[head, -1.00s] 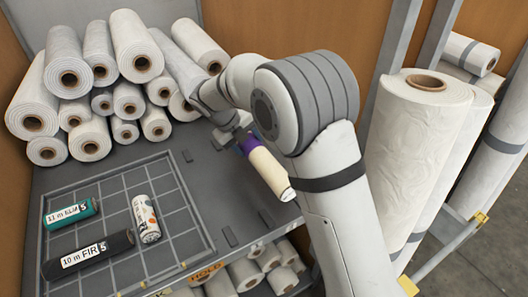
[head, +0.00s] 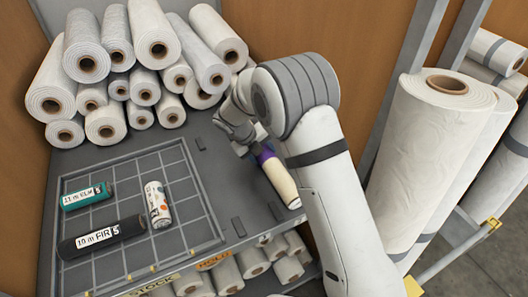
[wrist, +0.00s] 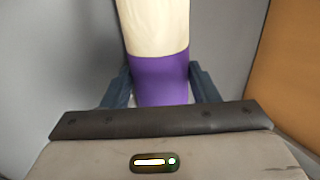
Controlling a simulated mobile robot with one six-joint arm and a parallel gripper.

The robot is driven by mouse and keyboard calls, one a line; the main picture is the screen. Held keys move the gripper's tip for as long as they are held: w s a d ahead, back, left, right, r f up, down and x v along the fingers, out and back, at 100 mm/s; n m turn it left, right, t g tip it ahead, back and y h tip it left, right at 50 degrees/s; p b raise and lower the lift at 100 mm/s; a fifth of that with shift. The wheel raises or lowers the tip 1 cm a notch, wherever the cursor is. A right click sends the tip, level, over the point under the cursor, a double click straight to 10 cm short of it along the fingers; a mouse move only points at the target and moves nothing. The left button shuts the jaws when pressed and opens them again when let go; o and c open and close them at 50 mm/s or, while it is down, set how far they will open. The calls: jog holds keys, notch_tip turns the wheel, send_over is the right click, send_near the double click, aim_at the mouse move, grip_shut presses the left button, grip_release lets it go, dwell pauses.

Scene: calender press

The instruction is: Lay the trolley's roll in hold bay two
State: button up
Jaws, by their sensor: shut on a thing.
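My gripper (head: 264,150) is shut on the purple end of a cream roll (head: 280,182). In the wrist view the roll (wrist: 158,28) runs out away from me, its purple band (wrist: 160,80) between the dark jaws. In the head view the roll lies slanted over the right part of the grey shelf, its free end towards the front edge. I cannot tell whether it touches the shelf. A "HOLD" label (head: 214,260) is on the front edge, left of the roll. Bay numbers are not readable.
A gridded stock area (head: 140,255) holds a teal roll (head: 87,196), a black roll (head: 101,238) and a patterned white roll (head: 158,204). White rolls (head: 140,75) are piled behind. Tall wrapped rolls (head: 430,140) stand in a rack at right. Wooden walls close in the shelf.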

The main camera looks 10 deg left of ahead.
jog(key=o, duration=1.3)
jog(key=shift+s, duration=0.1)
jog(key=shift+c, duration=0.2)
jog(key=b+v, duration=0.2)
jog(key=v, duration=1)
jog(key=s+d+r+m+y, duration=0.1)
jog(key=s+d+r+m, duration=0.2)
jog(key=d+m, duration=0.4)
jog(key=s+d+r+m+g+y, duration=0.1)
jog(key=s+d+r+m, duration=0.25)
jog(key=d+m, duration=0.45)
jog(key=s+d+r+m, duration=0.2)
jog(key=d+r+m, duration=0.2)
jog(key=d+m, duration=0.3)
jog(key=s+d+m+y, duration=0.1)
jog(key=s+d+m, duration=0.4)
jog(key=s+m, duration=0.3)
jog(key=s+d+f+m+t+y, duration=0.1)
jog(key=s+d+m, duration=0.4)
jog(key=m, duration=0.8)
jog(key=s, duration=0.2)
jog(key=shift+s+d, duration=0.3)
jog(key=shift+s, duration=0.1)
